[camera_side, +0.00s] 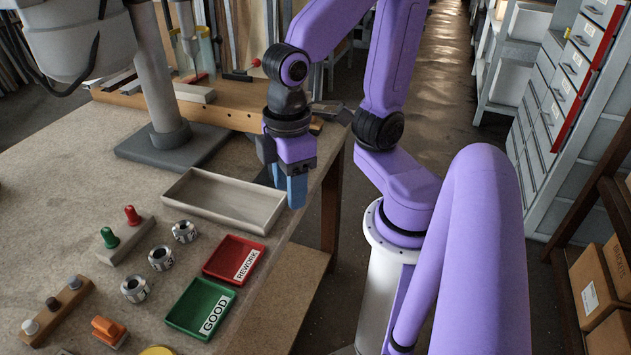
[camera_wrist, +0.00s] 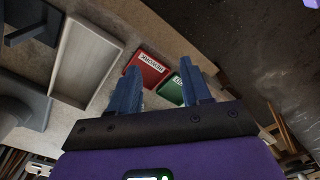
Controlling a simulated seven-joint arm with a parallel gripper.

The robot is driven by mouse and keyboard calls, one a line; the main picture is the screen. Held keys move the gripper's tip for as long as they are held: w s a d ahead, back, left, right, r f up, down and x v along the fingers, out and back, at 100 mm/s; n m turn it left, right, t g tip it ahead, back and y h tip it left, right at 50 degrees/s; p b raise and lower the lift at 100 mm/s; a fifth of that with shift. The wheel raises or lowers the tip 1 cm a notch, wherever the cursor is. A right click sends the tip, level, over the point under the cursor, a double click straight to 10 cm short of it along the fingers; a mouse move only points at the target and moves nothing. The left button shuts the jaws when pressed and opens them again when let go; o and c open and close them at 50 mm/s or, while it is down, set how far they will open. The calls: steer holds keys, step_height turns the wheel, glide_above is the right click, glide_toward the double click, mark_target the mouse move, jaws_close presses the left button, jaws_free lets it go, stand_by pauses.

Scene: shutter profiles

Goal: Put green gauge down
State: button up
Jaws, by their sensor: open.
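The green gauge (camera_side: 110,238) shows its green knob upright at the near left end of a small pale block (camera_side: 125,250). A gauge with a red knob (camera_side: 132,215) stands at the block's other end. The green gauge's lower part is hidden. My gripper (camera_side: 284,188) is open and empty, with blue fingers pointing down near the table's right edge, beside the long beige tray (camera_side: 215,212). It is well to the right of the green gauge. In the wrist view, both fingers of my gripper (camera_wrist: 160,75) are apart with nothing between them; the green gauge is not visible there.
Three metal rings (camera_side: 161,257) lie beside the block. A red REWORK tray (camera_side: 225,268) and a green GOOD tray (camera_side: 190,308) sit near the table's right edge. A rail with knobs (camera_side: 55,310) and an orange item (camera_side: 108,331) are at the front left. A grey column (camera_side: 158,90) stands behind.

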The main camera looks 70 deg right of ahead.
steer(key=s+d+n, duration=0.1)
steer(key=s+d+f+n, duration=0.1)
steer(key=s, duration=0.1)
steer(key=shift+s+d+n, duration=0.3)
steer(key=shift+d+n, duration=0.1)
